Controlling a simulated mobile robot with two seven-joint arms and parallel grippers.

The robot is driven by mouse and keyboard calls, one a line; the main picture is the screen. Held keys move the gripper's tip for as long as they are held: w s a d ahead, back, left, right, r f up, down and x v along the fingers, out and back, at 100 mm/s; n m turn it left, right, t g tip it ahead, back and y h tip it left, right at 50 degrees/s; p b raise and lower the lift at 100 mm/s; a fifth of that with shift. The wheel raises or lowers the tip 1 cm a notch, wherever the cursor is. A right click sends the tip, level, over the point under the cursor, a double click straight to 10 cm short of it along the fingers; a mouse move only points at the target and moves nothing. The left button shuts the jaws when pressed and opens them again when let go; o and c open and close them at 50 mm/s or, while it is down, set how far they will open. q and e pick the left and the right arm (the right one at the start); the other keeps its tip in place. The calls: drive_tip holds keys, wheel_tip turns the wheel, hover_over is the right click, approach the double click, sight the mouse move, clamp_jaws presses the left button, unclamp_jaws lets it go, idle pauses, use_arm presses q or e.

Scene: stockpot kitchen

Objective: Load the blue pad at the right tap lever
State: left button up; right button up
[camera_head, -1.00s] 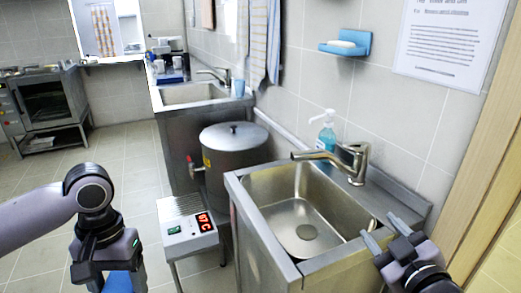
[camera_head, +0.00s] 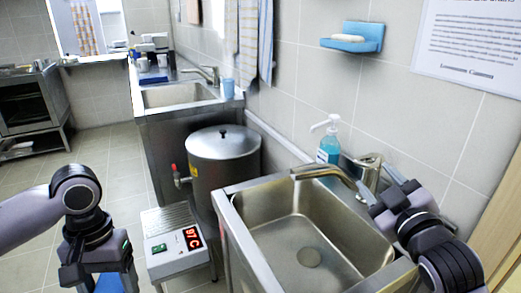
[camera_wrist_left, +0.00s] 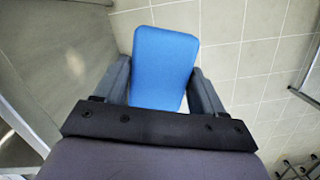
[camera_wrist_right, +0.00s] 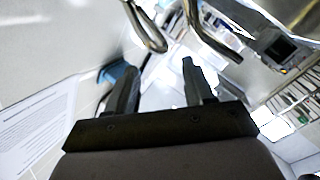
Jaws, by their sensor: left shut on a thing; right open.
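The blue pad (camera_wrist_left: 165,60) is held between the fingers of my left gripper (camera_head: 98,275), which is shut on it. In the head view only a sliver of the pad (camera_head: 110,284) shows below that gripper. The right sink's metal tap (camera_head: 330,172) has its spout over the basin, with its body and lever (camera_head: 368,162) at the back rim. My right gripper (camera_head: 384,190) is open, close to the right of the tap body. Whether it touches the lever cannot be told. In the right wrist view, nothing shows between its fingers (camera_wrist_right: 160,78).
The right sink (camera_head: 262,252) stands in front of the wall with a blue soap bottle (camera_head: 329,146) behind it. A stockpot (camera_head: 223,158) with a red-handled tap is to its left. A heater box with a red display (camera_head: 175,246) stands before it. Open floor lies left.

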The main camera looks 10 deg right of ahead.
sight(359, 160)
use_arm(q)
drive_tip(key=shift+r, duration=0.2)
use_arm(e)
drive_tip(key=w, duration=0.8)
drive_tip(key=shift+w, duration=0.4)
drive_tip(key=shift+f, duration=0.1)
clamp_jaws()
use_arm(q)
wheel_tip(359, 160, up, 3)
drive_tip(key=p, duration=0.3)
use_arm(e)
drive_tip(key=shift+d+r+g, duration=0.1)
drive_tip(key=shift+r+g, duration=0.2)
drive_tip(key=shift+r, duration=0.2)
use_arm(q)
drive_tip(key=shift+r+p, duration=0.35)
drive_tip(key=shift+p, duration=0.1)
use_arm(e)
drive_tip(key=shift+m, duration=0.4)
use_arm(q)
drive_tip(key=shift+f, duration=0.1)
use_arm(e)
drive_tip(key=shift+w+f, duration=0.1)
